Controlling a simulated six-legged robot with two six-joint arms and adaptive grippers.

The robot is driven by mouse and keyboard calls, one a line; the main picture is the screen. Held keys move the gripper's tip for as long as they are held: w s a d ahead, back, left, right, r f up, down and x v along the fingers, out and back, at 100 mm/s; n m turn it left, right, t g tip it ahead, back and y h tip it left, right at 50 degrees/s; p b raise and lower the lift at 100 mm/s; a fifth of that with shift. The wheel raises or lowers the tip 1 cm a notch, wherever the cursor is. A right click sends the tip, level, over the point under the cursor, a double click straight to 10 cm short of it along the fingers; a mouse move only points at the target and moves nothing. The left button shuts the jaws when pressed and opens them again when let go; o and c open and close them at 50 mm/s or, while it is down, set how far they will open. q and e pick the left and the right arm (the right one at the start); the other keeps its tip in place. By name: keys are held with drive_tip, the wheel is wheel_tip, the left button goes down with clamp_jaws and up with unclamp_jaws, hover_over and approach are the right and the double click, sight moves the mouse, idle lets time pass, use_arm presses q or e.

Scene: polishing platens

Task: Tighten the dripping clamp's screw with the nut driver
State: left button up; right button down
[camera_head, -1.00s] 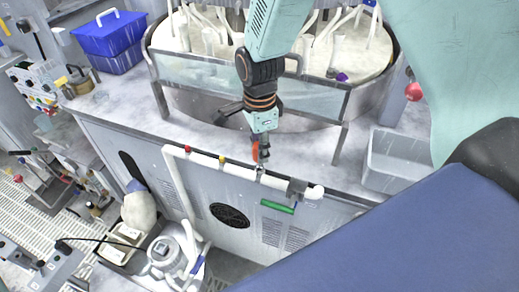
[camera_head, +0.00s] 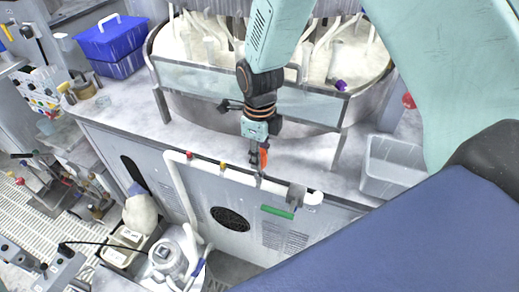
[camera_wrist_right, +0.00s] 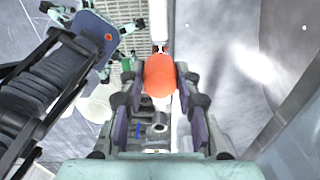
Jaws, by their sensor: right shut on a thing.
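My right gripper (camera_head: 257,150) is shut on the orange handle (camera_head: 263,158) of the nut driver, above the white pipe along the cabinet's front edge. In the right wrist view the orange handle (camera_wrist_right: 159,75) sits between the finger pads. The driver's lower end is close to the white pipe (camera_head: 240,178); I cannot tell whether it touches a clamp screw. A red-marked clamp (camera_head: 189,155) and a yellow-marked clamp (camera_head: 223,167) sit on the pipe left of the driver. Which clamp drips cannot be made out. My left gripper is not in view.
A clear grey bin (camera_head: 392,168) stands right on the counter. A blue box (camera_head: 112,40) stands back left. The platen basin (camera_head: 240,75) is behind the gripper.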

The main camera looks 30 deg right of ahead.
drive_tip(key=shift+r, duration=0.15)
idle(0.3)
drive_tip(key=shift+r+p, duration=0.85)
drive_tip(key=shift+r, duration=2.1)
drive_tip(key=shift+f, duration=0.1)
